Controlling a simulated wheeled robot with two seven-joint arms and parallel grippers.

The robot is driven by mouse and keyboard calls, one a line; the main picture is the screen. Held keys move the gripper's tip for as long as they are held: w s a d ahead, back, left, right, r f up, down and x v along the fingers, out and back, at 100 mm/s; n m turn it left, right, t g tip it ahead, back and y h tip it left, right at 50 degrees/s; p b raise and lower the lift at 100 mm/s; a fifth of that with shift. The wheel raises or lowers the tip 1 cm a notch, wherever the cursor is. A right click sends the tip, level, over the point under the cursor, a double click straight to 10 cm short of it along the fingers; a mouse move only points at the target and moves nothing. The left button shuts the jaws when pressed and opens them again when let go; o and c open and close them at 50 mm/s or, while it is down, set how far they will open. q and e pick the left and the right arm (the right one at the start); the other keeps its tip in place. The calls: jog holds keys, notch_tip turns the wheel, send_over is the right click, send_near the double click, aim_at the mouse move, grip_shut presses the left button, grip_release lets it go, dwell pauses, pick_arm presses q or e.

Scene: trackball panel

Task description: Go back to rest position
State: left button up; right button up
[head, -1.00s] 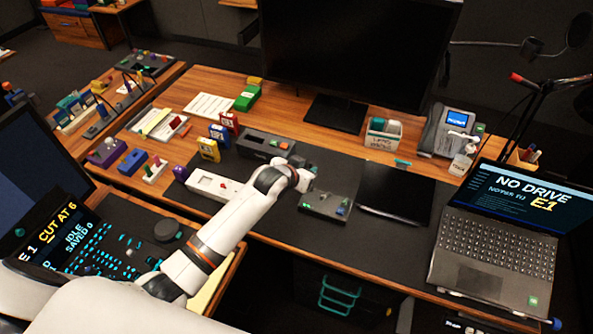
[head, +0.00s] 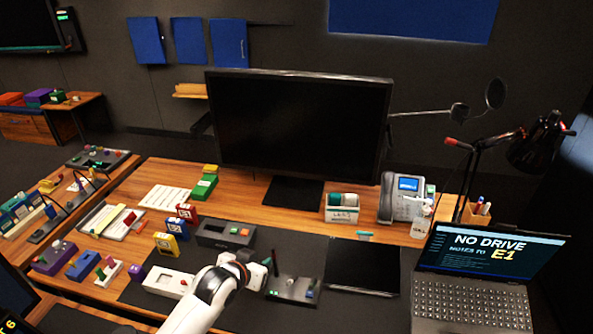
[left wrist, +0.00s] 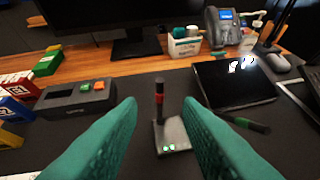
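My right gripper is in neither view.
A black box (head: 225,234), yellow, red and blue boxes, and a white device (head: 167,282) stand left of the gripper. A black tablet (head: 362,265) and an open laptop (head: 475,285) are to the right. A large monitor (head: 300,125) stands behind.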

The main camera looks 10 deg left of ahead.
pick_arm(q)
jog(key=s+a+f+g+y, duration=0.2)
jog(key=s+g, duration=0.5)
jog(key=s, duration=2.3)
notch_tip(320, 180, down, 28)
jog(key=s+f+g+b, duration=0.1)
jog(key=s+g+b, duration=0.1)
jog(key=s+a+f+b, duration=0.2)
jog(key=s+f, duration=1.4)
jog(key=f, duration=0.1)
jog(key=shift+s+a+f+g, duration=0.15)
jog(key=shift+a+f+g, duration=0.1)
jog(key=shift+a+g, duration=0.15)
